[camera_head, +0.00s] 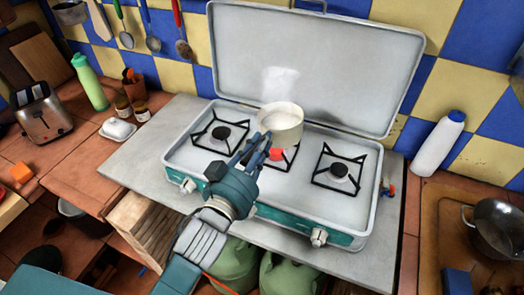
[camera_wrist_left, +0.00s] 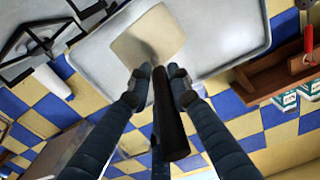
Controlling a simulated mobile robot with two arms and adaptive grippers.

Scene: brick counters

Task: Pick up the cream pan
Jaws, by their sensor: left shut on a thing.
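The cream pan (camera_head: 281,124) is above the middle burner of the camp stove (camera_head: 240,190), near the raised lid. It looks held clear of the grate, with a red spot showing below it. My left gripper (camera_head: 252,147) is shut on the pan's handle from the front left. In the left wrist view the dark handle (camera_wrist_left: 168,115) runs between the fingers of the gripper (camera_wrist_left: 160,76), and the cream pan body (camera_wrist_left: 149,36) is just beyond the fingertips. The gripper hides most of the handle in the head view. My right gripper is not in view.
The stove's raised lid (camera_head: 320,60) stands close behind the pan. The left burner (camera_head: 221,133) and right burner (camera_head: 338,170) are empty. A white bottle (camera_head: 438,146) stands right of the stove, with a dark wok (camera_head: 498,228) in front. A toaster (camera_head: 42,113) stands far left.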

